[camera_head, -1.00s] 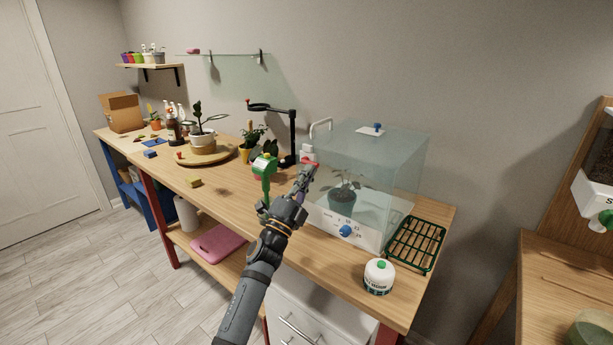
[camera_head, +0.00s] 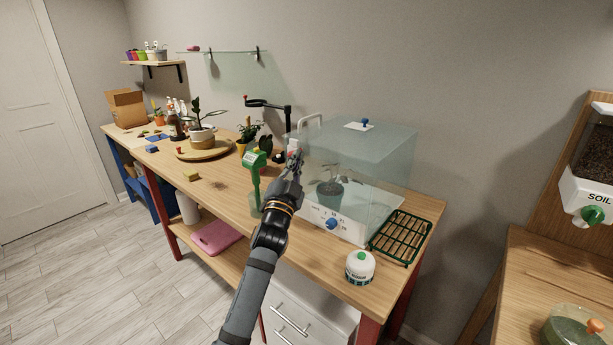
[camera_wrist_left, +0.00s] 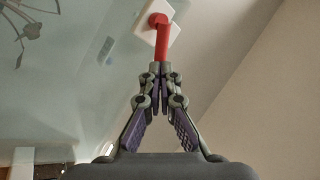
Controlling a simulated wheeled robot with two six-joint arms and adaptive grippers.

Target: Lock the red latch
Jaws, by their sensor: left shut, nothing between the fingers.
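The red latch (camera_wrist_left: 161,35) has a round hub on a white plate (camera_wrist_left: 168,22) and a straight lever. In the left wrist view the lever points down the picture toward my fingers. My left gripper (camera_wrist_left: 161,72) is shut and empty, its fingertips at the free end of the lever; I cannot tell whether they touch. In the head view my left gripper (camera_head: 296,156) is at the left side of the clear cabinet (camera_head: 375,160) and mostly hides the latch. My right gripper is not in view.
A potted plant (camera_head: 328,190) stands inside the cabinet. A blue dial (camera_head: 331,223) is on its front. A green-headed tool (camera_head: 255,160) stands left of my arm, and a black stand (camera_head: 288,120) is behind. A green rack (camera_head: 402,237) and white jar (camera_head: 360,267) are at the right.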

